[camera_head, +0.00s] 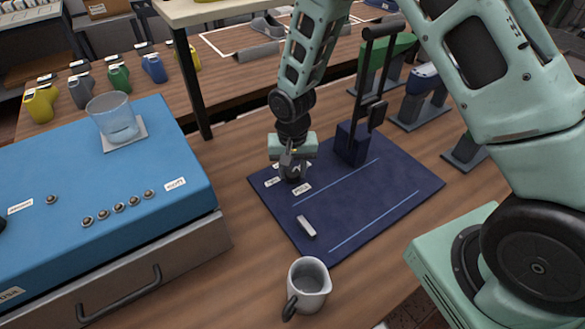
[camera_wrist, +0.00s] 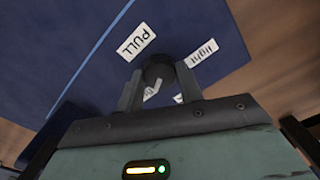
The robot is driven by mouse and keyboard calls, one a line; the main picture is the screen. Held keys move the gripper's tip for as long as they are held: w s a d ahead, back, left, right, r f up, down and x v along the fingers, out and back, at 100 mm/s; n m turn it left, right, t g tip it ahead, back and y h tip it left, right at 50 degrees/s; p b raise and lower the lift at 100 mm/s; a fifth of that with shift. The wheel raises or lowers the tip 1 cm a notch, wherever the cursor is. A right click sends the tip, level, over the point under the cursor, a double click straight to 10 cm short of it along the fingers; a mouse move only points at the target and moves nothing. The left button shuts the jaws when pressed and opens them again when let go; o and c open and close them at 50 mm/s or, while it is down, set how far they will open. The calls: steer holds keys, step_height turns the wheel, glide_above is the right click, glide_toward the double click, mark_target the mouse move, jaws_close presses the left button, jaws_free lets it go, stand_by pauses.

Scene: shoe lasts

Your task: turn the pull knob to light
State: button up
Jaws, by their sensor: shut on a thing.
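The pull knob (camera_wrist: 158,67) is a dark round knob on the dark blue mat (camera_head: 340,215). In the wrist view it sits between the two fingers of my gripper (camera_wrist: 158,86), which is shut on it. In the head view my gripper (camera_head: 291,168) points down at the mat's left part and mostly hides the knob. A white PULL label (camera_wrist: 136,43) and a "light" label (camera_wrist: 201,53) lie around the knob. Other white labels there are partly covered by the fingers and cannot be read.
A dark blue block with a tall black lever (camera_head: 353,142) stands just right of my gripper. A small grey piece (camera_head: 306,227) lies on the mat. A grey jug (camera_head: 308,285) stands in front. A blue box (camera_head: 110,180) bearing a glass (camera_head: 113,117) is at left.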

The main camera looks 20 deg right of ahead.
steer(key=n, duration=0.6)
steer(key=shift+n+b, duration=0.3)
steer(key=n, duration=0.3)
steer(key=shift+r+n, duration=0.1)
steer(key=shift+n, duration=0.2)
steer(key=n, duration=0.3)
steer(key=shift+n+p, duration=0.3)
steer(key=n+p, duration=0.1)
steer(key=n, duration=0.4)
steer(key=shift+w+n+p, duration=0.1)
steer(key=shift+n+p, duration=0.65)
steer(key=shift+n, duration=1.75)
steer(key=o, duration=1)
